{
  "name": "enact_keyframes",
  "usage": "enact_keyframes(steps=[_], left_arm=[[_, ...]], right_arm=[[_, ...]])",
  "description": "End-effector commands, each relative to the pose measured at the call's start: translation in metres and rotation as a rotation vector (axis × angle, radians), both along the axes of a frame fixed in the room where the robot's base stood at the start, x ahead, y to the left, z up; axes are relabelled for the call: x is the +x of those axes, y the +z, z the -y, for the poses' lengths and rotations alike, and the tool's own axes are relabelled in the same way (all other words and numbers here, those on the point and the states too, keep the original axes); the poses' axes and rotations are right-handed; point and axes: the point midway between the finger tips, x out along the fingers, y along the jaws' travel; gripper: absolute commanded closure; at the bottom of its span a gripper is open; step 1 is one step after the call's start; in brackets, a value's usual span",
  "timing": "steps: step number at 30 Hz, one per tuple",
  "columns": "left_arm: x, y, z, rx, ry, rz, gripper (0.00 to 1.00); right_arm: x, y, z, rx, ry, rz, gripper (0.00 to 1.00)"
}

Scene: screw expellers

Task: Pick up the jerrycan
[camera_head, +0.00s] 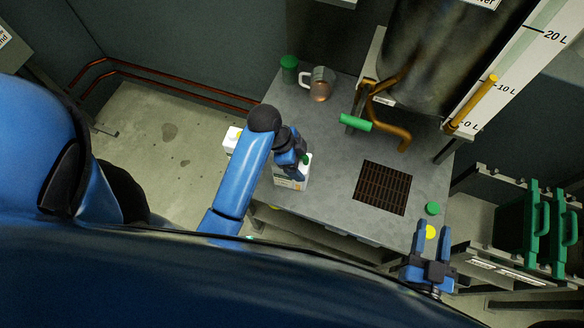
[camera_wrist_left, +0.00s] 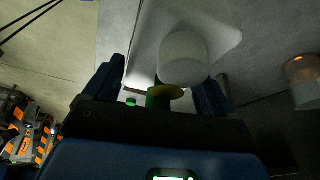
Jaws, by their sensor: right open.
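A white container with a label, which looks like the jerrycan (camera_head: 290,180), stands near the left front edge of the grey table (camera_head: 330,205). My left gripper (camera_head: 304,160) is at its top and hides part of it. In the left wrist view, the white body (camera_wrist_left: 160,30) with a round white cap (camera_wrist_left: 184,58) lies beyond and between my left fingers (camera_wrist_left: 158,88), which are apart. I cannot tell whether they press on it. A green and yellow piece (camera_wrist_left: 160,98) shows between them. My right gripper (camera_head: 434,238) is open and empty at the table's right front corner.
On the table are a green can (camera_head: 289,68), a metal mug (camera_head: 320,84), a dark grate (camera_head: 382,188) and a green button (camera_head: 433,208). A large tank (camera_head: 440,50) with a green-handled tap (camera_head: 356,122) stands behind. Green containers (camera_head: 540,230) sit on a right shelf.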

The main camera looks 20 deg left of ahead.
Motion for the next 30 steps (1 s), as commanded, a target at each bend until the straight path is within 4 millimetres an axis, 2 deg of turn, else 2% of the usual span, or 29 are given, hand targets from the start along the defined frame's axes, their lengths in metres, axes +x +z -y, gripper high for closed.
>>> enact_keyframes(steps=[1,2,14,25,30], left_arm=[[0.0,0.0,0.0,0.0,0.0,-0.001,0.35],[0.0,0.0,0.0,0.001,0.0,-0.001,0.4],[0.0,0.0,0.0,0.001,0.0,0.0,1.0],[0.001,0.002,0.0,0.0,0.0,0.002,1.0],[0.001,0.011,0.0,-0.001,0.001,0.004,1.0]], right_arm=[[0.0,0.0,0.0,0.0,0.0,0.0,0.57],[0.0,0.0,0.0,0.0,0.0,0.0,0.57],[0.0,0.0,0.0,0.0,0.0,0.0,0.57],[0.0,0.0,0.0,0.0,0.0,0.0,0.57],[0.0,0.0,0.0,0.0,0.0,0.0,0.57]])
